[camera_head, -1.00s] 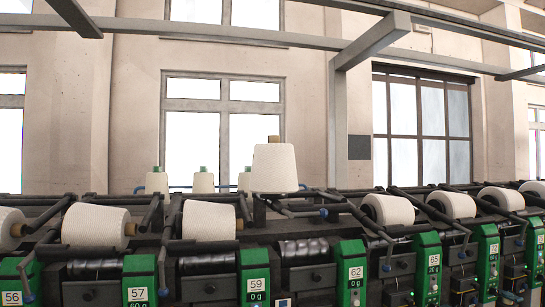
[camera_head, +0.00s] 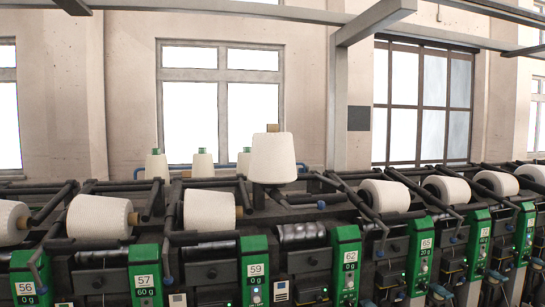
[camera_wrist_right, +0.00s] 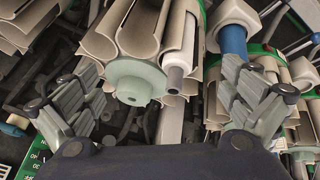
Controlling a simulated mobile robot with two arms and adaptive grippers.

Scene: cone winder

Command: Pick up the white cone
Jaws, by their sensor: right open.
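A white cone (camera_head: 272,160) stands upright on top of the winding machine in the middle of the head view, with a brown tube end at its top. Other white cones lie tilted along the machine, such as one at the left (camera_head: 99,217) and one right of the middle (camera_head: 384,196). My right gripper (camera_wrist_right: 160,85) is open in the right wrist view. Between and beyond its fingers is a pale green hub (camera_wrist_right: 134,82) ringed by curved cream pieces; I cannot tell whether it touches them. Neither gripper shows in the head view.
Numbered green control boxes (camera_head: 346,265) line the machine front, with dark arms and bars around the cones. Several smaller white cones with green tops (camera_head: 157,166) stand behind. In the right wrist view, a blue-and-white cylinder (camera_wrist_right: 232,40) is near the right finger.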

